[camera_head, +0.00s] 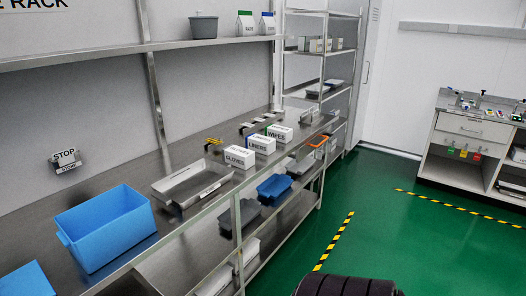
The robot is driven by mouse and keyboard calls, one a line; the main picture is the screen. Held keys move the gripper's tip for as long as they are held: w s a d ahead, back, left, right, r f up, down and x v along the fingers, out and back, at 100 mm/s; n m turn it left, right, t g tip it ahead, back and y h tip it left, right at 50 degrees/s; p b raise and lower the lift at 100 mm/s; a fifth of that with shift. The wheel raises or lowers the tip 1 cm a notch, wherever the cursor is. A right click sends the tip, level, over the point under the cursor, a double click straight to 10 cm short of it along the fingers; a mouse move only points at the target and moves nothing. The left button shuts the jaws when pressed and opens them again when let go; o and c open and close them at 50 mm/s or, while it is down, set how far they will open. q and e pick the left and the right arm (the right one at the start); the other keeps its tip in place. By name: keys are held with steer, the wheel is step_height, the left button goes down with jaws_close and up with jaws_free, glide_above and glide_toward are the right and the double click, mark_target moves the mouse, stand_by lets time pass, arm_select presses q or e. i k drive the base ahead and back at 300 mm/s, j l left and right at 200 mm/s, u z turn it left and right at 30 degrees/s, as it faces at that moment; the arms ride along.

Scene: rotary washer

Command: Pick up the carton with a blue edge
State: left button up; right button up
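Three white labelled cartons stand in a row on the metal bench: GLOVES (240,158), one that seems to read LINERS (262,146), and WIPES (280,133). WIPES shows a green edge; the middle carton seems to have a blue edge, but it is small. On the upper shelf, a white carton with a blue top (267,24) stands right of one with a green top (245,24). Neither of my grippers is in view.
A blue bin (108,228) and a grey tray (190,186) sit on the bench (135,180) left of the cartons. A grey tub (203,27) is on the upper shelf (110,53). Blue and grey bins are on the lower shelf. Green floor (385,245) is open at right.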

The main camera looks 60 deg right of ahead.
mark_target(263, 145)
steer(key=z, duration=2.1)
steer(key=i+l+u, duration=0.15)
steer(key=i+l, duration=0.05)
steer(key=i, duration=0.05)
